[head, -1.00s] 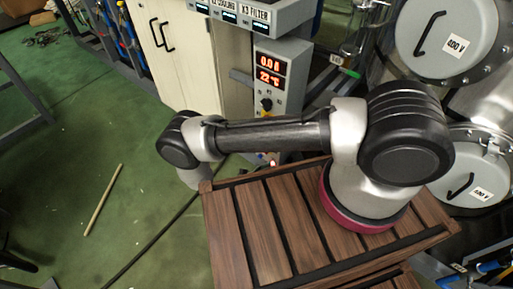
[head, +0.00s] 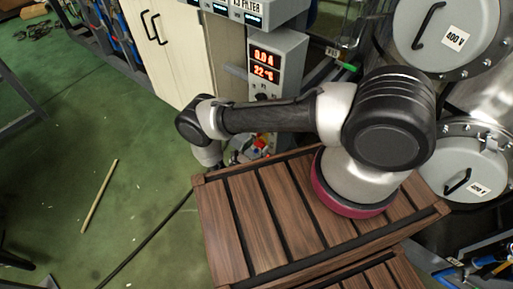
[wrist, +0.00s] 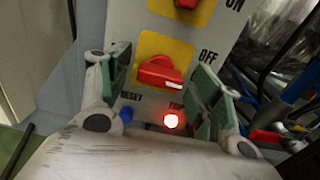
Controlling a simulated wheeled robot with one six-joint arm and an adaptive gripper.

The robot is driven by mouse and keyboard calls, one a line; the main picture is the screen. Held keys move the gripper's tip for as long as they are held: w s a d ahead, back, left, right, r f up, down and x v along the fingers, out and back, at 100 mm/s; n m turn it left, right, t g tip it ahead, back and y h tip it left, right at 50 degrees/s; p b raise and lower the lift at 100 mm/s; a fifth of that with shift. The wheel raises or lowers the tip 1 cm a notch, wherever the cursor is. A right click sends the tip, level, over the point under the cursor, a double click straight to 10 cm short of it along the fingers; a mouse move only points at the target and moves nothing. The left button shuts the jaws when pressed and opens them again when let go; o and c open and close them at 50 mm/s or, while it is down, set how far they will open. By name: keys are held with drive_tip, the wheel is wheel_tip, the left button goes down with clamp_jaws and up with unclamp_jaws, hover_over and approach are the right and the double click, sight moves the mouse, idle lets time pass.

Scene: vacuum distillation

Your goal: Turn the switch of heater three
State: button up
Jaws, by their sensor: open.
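In the wrist view a red rotary knob (wrist: 160,72) sits on a yellow plate (wrist: 150,45), with OFF printed at its upper right. My gripper (wrist: 162,68) is open, with one green-padded finger on each side of the knob. I cannot tell whether either finger touches it. A second red knob (wrist: 185,8) is cut off at the top, next to ON. In the head view the heater panel (head: 290,62) shows red readings of 0.0 A and 22 °C. My arm hides much of its lower part. No heater number is readable on it.
Below the knob are a blue button (wrist: 127,115) marked RESET and a lit red lamp (wrist: 171,120). A pale cabinet (head: 165,45) stands left of the panel, and round metal vessels (head: 455,35) stand at the right. A stick (head: 99,196) lies on the green floor.

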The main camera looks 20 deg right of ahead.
drive_tip(key=c, duration=1)
drive_tip(key=shift+n, duration=0.4)
drive_tip(key=n, duration=1.7)
drive_tip(key=o, duration=1)
